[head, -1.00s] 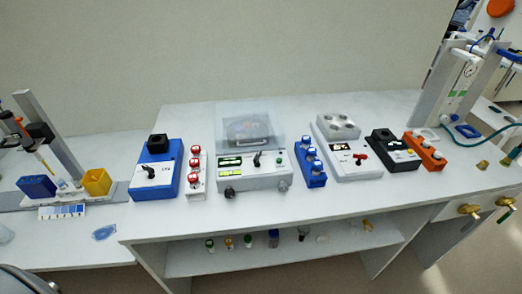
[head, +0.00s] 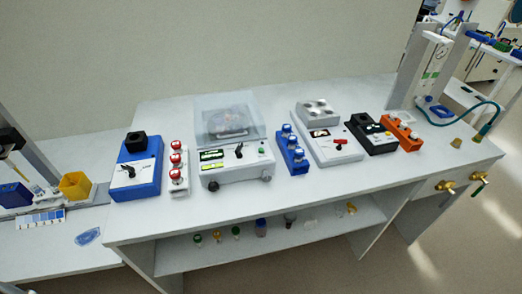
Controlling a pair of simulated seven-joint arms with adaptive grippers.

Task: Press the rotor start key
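The white-grey machine with a clear lid (head: 228,118) stands in the middle of the bench and looks like the rotor unit. I cannot read any label that names the start key. Neither of my grippers is in view.
Left of the machine stand red-capped vials (head: 178,168) and a blue device (head: 136,172). To its right are a blue vial rack (head: 291,152), a white device (head: 332,146), a black box (head: 371,137) and an orange rack (head: 401,133). The bench front strip is clear.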

